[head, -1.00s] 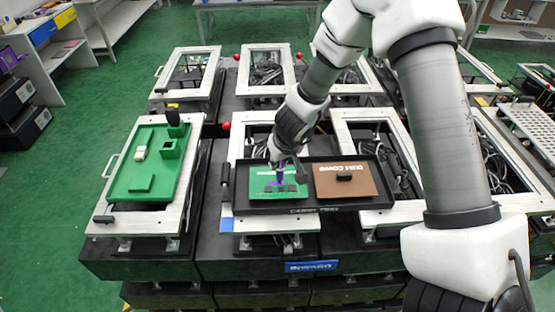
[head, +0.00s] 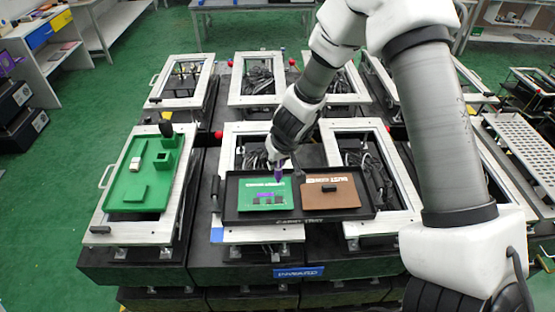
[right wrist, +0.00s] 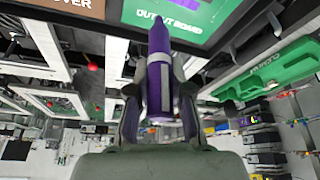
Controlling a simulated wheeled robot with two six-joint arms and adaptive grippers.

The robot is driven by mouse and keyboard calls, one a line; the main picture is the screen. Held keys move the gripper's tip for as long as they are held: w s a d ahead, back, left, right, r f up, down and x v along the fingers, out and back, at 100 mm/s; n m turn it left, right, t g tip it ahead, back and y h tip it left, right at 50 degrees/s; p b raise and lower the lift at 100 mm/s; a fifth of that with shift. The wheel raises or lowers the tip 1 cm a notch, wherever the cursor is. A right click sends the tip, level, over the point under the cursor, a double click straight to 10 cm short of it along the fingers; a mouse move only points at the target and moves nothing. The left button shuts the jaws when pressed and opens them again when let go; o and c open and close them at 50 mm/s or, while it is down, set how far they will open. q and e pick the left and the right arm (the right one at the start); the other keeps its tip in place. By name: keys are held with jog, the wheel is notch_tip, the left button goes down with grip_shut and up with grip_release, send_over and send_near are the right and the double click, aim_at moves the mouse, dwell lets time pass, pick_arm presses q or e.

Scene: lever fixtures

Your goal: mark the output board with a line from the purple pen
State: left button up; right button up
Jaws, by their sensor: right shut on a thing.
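The output board (head: 247,190) is a green plate with white lettering, lying at the left in the black carry tray. It also shows at the top of the right wrist view (right wrist: 195,35). My right gripper (head: 279,162) is shut on the purple pen (head: 280,175), whose point faces the board. In the right wrist view, the pen (right wrist: 153,90) sits between both fingers with a grey band along it. The pen's tip shows near the board's lettered edge; I cannot tell if it touches. My left gripper is out of view.
The carry tray (head: 300,215) also holds a brown dust cover (head: 340,199) with a black handle, right of the board. A green fixture plate with blocks (head: 134,190) lies on the left frame. Metal frames with cables surround the tray, and red knobs stick up nearby.

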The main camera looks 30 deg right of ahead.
notch_tip(320, 180, up, 2)
jog(key=shift+s+d+p, duration=0.1)
jog(key=shift+d+p, duration=0.05)
jog(key=shift+p, duration=0.55)
jog(key=shift+r, duration=0.25)
jog(key=shift+a+r+p, duration=0.1)
jog(key=shift+a+p, duration=0.1)
jog(key=shift+p, duration=0.15)
jog(key=shift+d, duration=0.1)
